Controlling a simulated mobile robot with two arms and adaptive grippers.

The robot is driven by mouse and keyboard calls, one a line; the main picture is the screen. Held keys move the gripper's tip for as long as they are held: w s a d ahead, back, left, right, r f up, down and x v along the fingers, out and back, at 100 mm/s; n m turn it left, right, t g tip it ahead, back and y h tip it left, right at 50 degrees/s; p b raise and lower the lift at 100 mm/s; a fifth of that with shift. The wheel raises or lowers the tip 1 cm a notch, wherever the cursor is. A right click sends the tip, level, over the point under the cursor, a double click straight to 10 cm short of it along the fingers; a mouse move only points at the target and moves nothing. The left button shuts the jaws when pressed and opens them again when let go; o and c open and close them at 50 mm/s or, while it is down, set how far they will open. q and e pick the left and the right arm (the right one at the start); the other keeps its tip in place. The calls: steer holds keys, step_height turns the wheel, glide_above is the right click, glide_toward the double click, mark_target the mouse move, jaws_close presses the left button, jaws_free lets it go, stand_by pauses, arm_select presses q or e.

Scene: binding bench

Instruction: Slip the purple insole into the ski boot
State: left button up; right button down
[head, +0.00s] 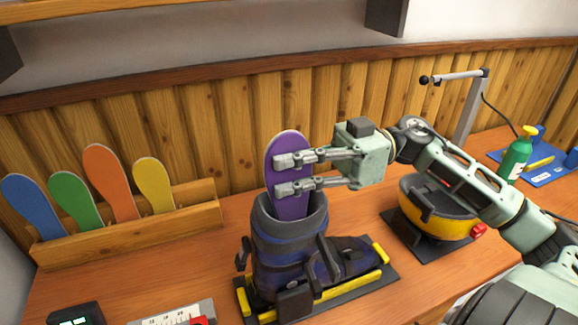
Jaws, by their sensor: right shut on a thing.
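The purple insole (287,145) stands upright, its lower end inside the top opening of the ski boot (285,245). The boot is dark blue and grey and sits on a black and yellow stand (385,282), toe to the right. How deep the insole's lower end reaches is hidden by the boot's cuff. My right gripper (287,174) comes from the right and is shut on the insole's upper part, just above the cuff. My left gripper is not in view.
A wooden rack (140,232) at the left holds blue, green, orange and yellow insoles. A green bottle (516,160) and blue mat (545,175) are at the right. A gauge (175,316) lies in front.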

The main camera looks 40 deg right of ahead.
steer(key=c, duration=1.8)
jaws_free()
steer(key=shift+o, duration=0.2)
steer(key=v, duration=1.2)
